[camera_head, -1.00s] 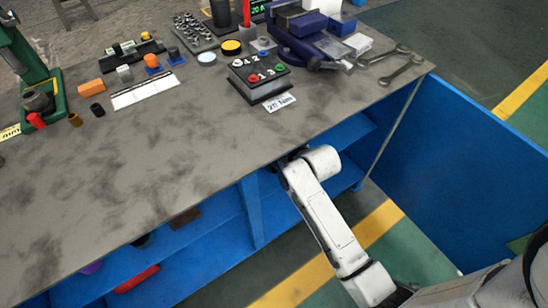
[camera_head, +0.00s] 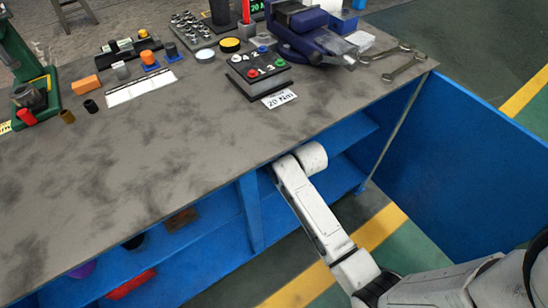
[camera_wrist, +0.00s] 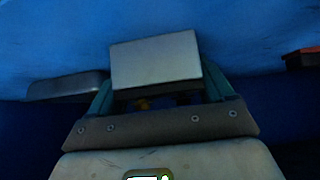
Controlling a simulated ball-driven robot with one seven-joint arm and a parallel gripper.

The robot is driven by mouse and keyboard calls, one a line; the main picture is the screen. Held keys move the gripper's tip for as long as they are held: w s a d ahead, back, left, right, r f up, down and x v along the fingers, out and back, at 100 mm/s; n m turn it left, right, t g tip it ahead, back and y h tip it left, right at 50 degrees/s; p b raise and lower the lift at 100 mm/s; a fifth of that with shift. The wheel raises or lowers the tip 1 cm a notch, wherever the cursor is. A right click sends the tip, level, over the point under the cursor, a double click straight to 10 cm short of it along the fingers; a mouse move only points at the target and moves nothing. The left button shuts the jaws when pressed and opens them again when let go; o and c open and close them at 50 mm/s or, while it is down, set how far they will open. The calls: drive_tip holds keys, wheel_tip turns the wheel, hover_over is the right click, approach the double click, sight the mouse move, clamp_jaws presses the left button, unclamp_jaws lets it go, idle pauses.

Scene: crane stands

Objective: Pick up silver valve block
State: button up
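A flat-topped silver block (camera_wrist: 156,61), which I take for the silver valve block, fills the space between the fingers of my gripper (camera_wrist: 160,85) in the wrist view. The fingers are well spread and lie against its left and right sides with no gap that I can see. Their tips are hidden behind the block. In the head view my arm reaches in under the front edge of the bench top, so my gripper and this block are hidden there.
The grey bench top (camera_head: 150,170) overhangs the blue shelves. A dark grey object (camera_wrist: 68,87) lies left of my gripper, and a red and dark thing (camera_wrist: 300,58) at right. A red object (camera_head: 130,283) lies on a lower shelf. A blue panel (camera_head: 450,140) stands right.

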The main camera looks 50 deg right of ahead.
drive_tip(key=c, duration=0.9)
drive_tip(key=shift+r, duration=0.1)
drive_tip(key=shift+c, duration=0.4)
